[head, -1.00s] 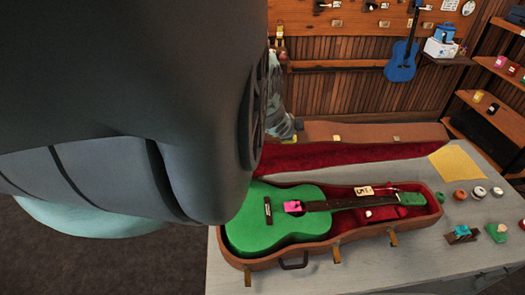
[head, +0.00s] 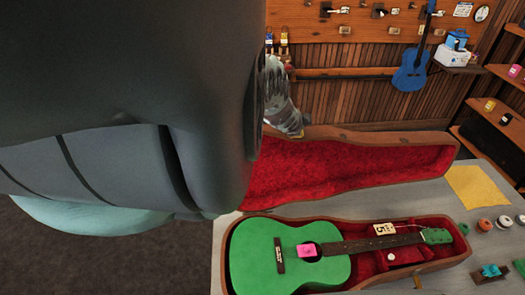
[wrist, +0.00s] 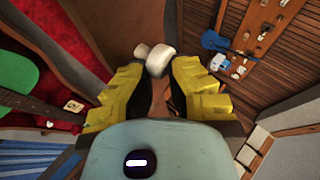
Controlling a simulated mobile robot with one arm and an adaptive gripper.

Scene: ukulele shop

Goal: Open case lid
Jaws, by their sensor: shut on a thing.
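The brown guitar case (head: 448,266) lies on the grey table, with a green instrument (head: 290,258) inside. Its lid (head: 350,170) stands open behind it, red lining facing me. My gripper (head: 297,134) is at the lid's far edge, near its left end; my arm hides most of it. In the wrist view, the yellow fingers of my gripper (wrist: 157,85) are close to each other, shut on the lid edge, though the contact itself is hard to see. The red lid lining (wrist: 60,40) shows to their left.
A yellow cloth (head: 478,187) and several small items are on the table (head: 430,196) right of the case. A wooden wall with a hanging blue ukulele (head: 411,70) stands behind. Shelves (head: 500,100) are at the right. A white object (wrist: 158,60) shows beyond the fingertips.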

